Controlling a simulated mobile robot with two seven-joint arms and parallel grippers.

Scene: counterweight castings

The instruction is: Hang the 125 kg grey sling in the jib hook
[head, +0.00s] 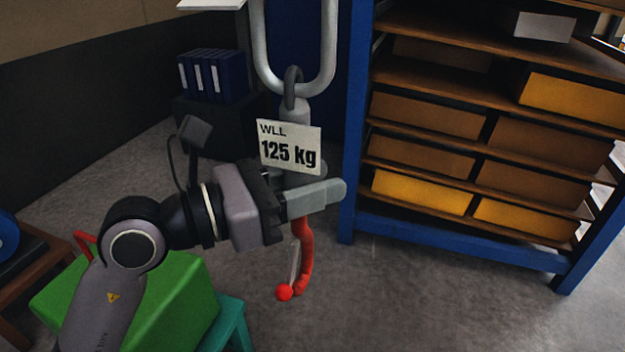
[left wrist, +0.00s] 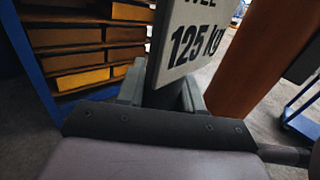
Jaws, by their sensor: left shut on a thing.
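The grey sling (head: 294,114) hangs upright, with a white tag (head: 290,147) reading WLL 125 kg. The tag also shows close up in the left wrist view (left wrist: 190,45). The sling's dark top ring (head: 292,86) crosses the bottom bend of a thick pale steel piece, seemingly the jib hook (head: 326,70), which leaves the top edge. The ring seems to be around the bend. My left gripper (head: 318,198) is shut on the sling just below the tag and hides part of it. A red hook end (head: 304,262) with a red ball hangs below the gripper. My right gripper is out of view.
A blue-framed shelf rack (head: 354,120) with brown and yellow boxes stands behind to the right. A green block (head: 170,300) lies at the lower left. Blue binders (head: 212,76) stand at the back left. An orange-brown column (left wrist: 262,50) is close in the left wrist view.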

